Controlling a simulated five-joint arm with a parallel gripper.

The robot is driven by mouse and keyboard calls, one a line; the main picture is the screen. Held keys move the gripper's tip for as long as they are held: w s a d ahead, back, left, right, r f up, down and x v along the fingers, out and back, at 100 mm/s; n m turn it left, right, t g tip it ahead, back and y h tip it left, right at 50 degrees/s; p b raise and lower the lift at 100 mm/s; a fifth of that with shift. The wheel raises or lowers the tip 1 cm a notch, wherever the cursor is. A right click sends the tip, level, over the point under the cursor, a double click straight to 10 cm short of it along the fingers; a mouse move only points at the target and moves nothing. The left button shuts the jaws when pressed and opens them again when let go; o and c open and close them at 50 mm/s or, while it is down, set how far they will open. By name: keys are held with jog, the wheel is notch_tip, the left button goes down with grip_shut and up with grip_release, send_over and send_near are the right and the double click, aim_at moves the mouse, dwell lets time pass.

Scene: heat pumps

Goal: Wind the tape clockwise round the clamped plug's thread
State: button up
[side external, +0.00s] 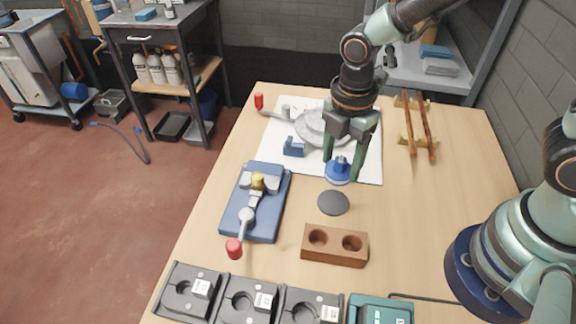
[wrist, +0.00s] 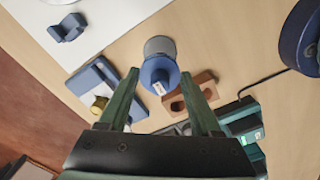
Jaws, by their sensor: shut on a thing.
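The brass plug (side external: 258,181) sits in the grey jaws of a toggle clamp on a blue base (side external: 270,222); its thread is too small to make out. In the wrist view the plug (wrist: 98,104) shows at the left, beside my left finger. My gripper (side external: 343,168) is shut on a blue round piece (side external: 338,175), which looks like the tape spool, to the right of the clamp and above the table. In the wrist view the spool (wrist: 159,74), with a white label, sits between my fingertips. It is apart from the plug. No loose tape end can be seen.
A grey round pad (side external: 333,203) lies below the spool. A brown block with two holes (side external: 335,257) stands nearer the front. The clamp's red-tipped handle (side external: 234,248) points forward. A white sheet (side external: 371,165) with a grey fixture and small blue block (side external: 293,149) lies behind.

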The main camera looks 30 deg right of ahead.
aim_at(341, 158)
notch_tip(341, 158, up, 11)
jog(key=w+a+f, duration=0.4)
jog(key=w, duration=0.3)
jog(key=w+a+f, duration=0.4)
jog(key=w, duration=0.3)
jog(key=shift+f, duration=2.95)
